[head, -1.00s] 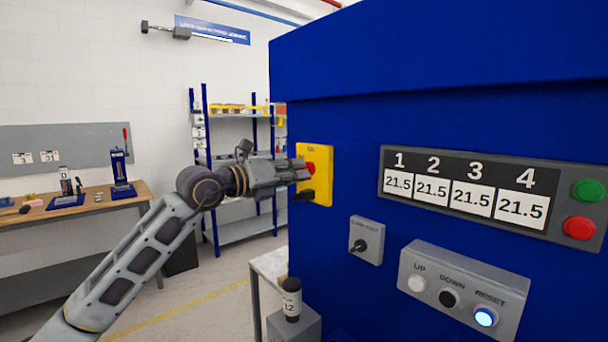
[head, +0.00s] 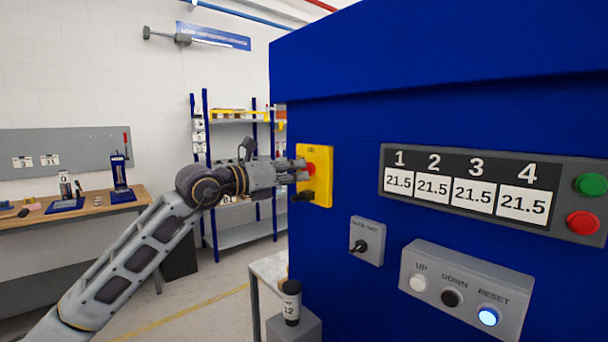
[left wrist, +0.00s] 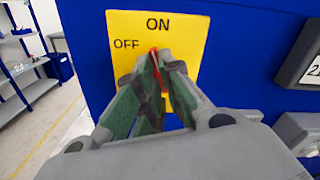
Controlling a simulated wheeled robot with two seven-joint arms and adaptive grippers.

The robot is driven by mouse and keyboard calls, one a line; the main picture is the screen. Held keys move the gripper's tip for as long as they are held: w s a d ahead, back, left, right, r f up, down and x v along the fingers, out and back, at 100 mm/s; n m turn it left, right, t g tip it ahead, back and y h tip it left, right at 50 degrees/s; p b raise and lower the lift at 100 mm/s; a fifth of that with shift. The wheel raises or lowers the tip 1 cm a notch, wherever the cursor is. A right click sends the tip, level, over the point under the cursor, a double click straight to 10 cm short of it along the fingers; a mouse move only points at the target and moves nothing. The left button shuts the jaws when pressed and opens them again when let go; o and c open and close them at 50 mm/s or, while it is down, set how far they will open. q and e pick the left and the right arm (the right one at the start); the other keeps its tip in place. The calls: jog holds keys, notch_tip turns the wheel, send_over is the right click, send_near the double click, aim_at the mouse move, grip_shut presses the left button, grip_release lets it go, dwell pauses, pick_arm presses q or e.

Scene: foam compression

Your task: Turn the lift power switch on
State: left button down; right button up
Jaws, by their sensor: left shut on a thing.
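The lift power switch is a yellow plate (head: 322,178) on the left side of the blue machine front. In the left wrist view the plate (left wrist: 190,38) reads ON at the top and OFF at the upper left. Its red handle (left wrist: 154,60) stands nearly upright, its top leaning slightly left and below the ON mark. My left gripper (head: 290,168) reaches the plate from the left. In the left wrist view its fingertips (left wrist: 160,68) are shut on the red handle, which they partly hide. My right gripper is not in view.
A selector switch (head: 366,241) and a button box (head: 465,290) sit lower on the machine. A display panel (head: 480,190) with red and green buttons is to the right. A dark cylinder (head: 291,302) stands below. Shelves (head: 240,180) and a workbench (head: 85,212) are behind.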

pick_arm(q)
jog(key=shift+f+m+b, duration=0.15)
jog(key=shift+m+b, duration=0.7)
jog(key=shift+m, duration=1.15)
jog(key=c, duration=0.8)
grip_release()
jog(key=shift+s+a, duration=0.1)
jog(key=shift+a, duration=0.05)
